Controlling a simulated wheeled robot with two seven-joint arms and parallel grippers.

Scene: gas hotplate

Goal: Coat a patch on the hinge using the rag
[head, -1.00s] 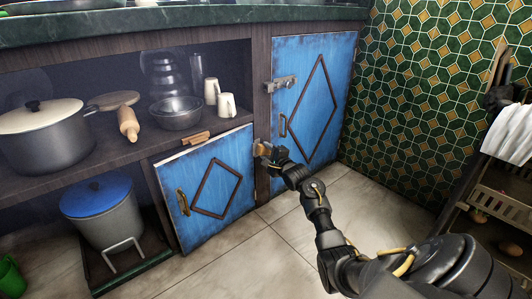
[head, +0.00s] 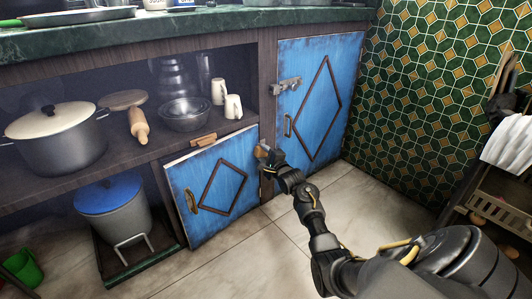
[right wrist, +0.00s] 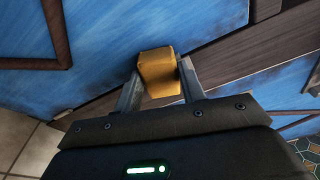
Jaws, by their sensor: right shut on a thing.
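My right gripper (head: 269,157) reaches in to the upper right corner of the small blue door (head: 238,200), beside the dark wooden post. It is shut on a yellow-orange rag (head: 261,150), a small folded block. In the right wrist view the rag (right wrist: 160,70) sits between the two fingers, in front of the blue door (right wrist: 105,40) and a dark wooden strip. I cannot tell whether the rag touches the surface. The hinge cannot be made out clearly; the gripper and rag may cover it. My left gripper is out of view.
The small door stands ajar, tilted out. A taller blue door (head: 333,90) with a metal latch (head: 287,85) is to the right. Pot (head: 62,150), rolling pin (head: 139,126), bowls and mugs stand on the shelf. A bin (head: 115,210) is at left. A rack (head: 490,208) stands at right.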

